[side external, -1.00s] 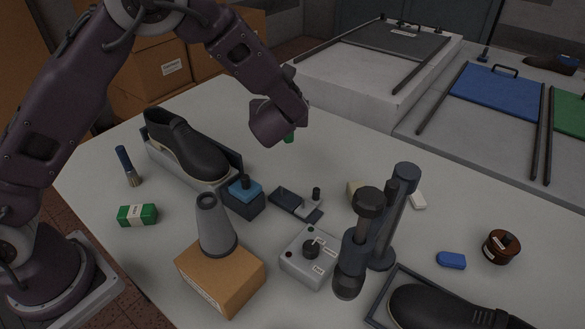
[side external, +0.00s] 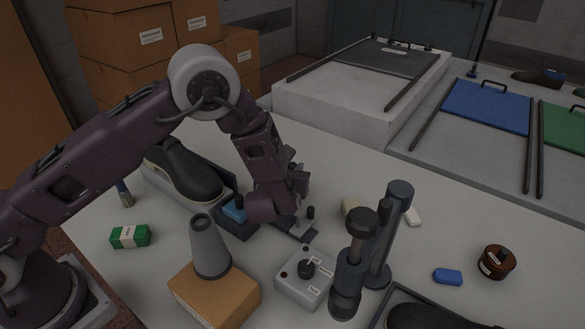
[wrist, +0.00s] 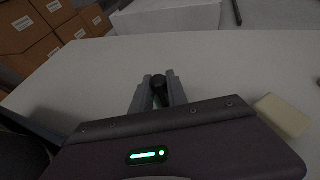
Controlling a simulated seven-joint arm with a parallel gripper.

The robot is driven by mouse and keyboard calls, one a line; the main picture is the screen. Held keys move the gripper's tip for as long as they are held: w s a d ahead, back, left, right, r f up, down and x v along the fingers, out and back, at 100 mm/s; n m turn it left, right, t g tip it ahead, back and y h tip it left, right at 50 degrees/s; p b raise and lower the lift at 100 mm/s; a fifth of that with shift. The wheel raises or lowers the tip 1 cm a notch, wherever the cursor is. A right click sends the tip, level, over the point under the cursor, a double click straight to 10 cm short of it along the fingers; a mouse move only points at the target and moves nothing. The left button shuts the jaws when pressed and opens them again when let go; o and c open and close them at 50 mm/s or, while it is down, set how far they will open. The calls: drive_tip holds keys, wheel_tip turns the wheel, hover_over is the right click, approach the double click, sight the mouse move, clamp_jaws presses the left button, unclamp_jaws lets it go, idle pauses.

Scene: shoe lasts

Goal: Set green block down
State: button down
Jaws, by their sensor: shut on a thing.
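A green block (side external: 131,236) with a white band rests on the table at the left in the side view, well apart from my gripper. My gripper (wrist: 158,80) is shut on a dark round-ended thing (wrist: 159,90), seen between its two grey fingers in the wrist view. What this thing is I cannot tell; most of it is hidden by the gripper body. In the side view my gripper (side external: 298,185) is low over the middle of the table, beside the blue-topped box (side external: 235,213) and behind the dark slab with a black knob (side external: 310,212).
A black shoe (side external: 183,172) stands at the left back. A grey cone (side external: 209,248) on a carton (side external: 215,295), a switch box (side external: 304,275) and a dark post stand (side external: 352,265) fill the front. A cream block (wrist: 284,115) is at the right. Table behind is clear.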

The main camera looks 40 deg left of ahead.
drive_tip(key=c, duration=1.3)
unclamp_jaws()
drive_tip(key=shift+r, duration=0.15)
drive_tip(key=v, duration=1.2)
drive_tip(key=s+a+r+n+g+y, duration=0.45)
drive_tip(key=a+r+n, duration=0.35)
drive_tip(key=a, duration=0.2)
drive_tip(key=s+a+r+n+g, duration=0.2)
drive_tip(key=s+a+n, duration=0.1)
drive_tip(key=s+n, duration=0.25)
drive_tip(key=s+a+r+n+g, duration=0.2)
drive_tip(key=s+a+n, duration=0.2)
drive_tip(key=s, duration=0.2)
drive_tip(key=s+d+r+n+t+h, duration=0.1)
drive_tip(key=s+d+r+n+h, duration=0.4)
drive_tip(key=s+d+n+h, duration=0.4)
drive_tip(key=s+d+n, duration=0.1)
drive_tip(key=s+n, duration=0.1)
drive_tip(key=n, duration=0.3)
drive_tip(key=shift+s, duration=0.4)
